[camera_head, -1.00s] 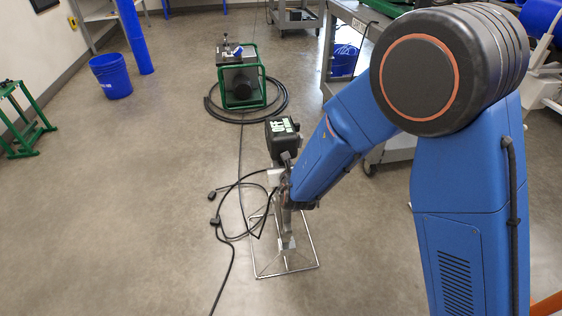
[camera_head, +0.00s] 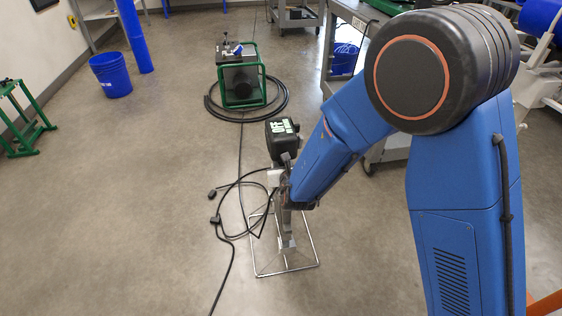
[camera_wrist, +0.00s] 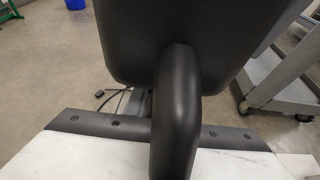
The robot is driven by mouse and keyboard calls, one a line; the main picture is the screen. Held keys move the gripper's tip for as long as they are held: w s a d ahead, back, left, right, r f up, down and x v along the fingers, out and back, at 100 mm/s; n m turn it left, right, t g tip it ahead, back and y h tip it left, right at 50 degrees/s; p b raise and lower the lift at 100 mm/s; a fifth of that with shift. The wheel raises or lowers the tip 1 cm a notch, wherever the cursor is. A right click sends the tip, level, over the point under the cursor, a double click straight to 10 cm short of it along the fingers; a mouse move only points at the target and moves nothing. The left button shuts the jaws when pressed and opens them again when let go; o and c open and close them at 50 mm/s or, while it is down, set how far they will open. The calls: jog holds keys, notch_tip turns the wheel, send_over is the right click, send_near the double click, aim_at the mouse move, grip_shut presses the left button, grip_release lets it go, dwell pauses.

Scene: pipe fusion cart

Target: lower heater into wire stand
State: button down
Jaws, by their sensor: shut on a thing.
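The heater (camera_head: 281,139) has a black box-shaped head with pale green lettering on top, and a cable hangs from it. It stands over the wire stand (camera_head: 285,270), a thin metal frame on the floor with a square base. My gripper (camera_head: 284,190) is at the heater's handle, just below the head, and is shut on it. In the wrist view the dark heater body (camera_wrist: 170,45) and its thick black handle fill the middle. The fingers and the exact contact between heater and stand are hidden by the arm and handle.
A black cable (camera_head: 228,238) loops on the floor left of the stand. Behind stands a green-framed machine (camera_head: 240,80) ringed by a coiled hose. A grey cart (camera_head: 400,150) is at the right. A blue bucket (camera_head: 111,76) stands at the back left.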

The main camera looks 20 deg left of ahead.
jog(key=shift+w+f, duration=0.1)
jog(key=shift+f, duration=4.85)
dwell(1.6)
jog(key=c, duration=1.4)
grip_release()
jog(key=o, duration=0.4)
jog(key=shift+d+f, duration=0.1)
jog(key=shift+f, duration=0.3)
jog(key=o, duration=0.8)
jog(key=shift+r, duration=0.15)
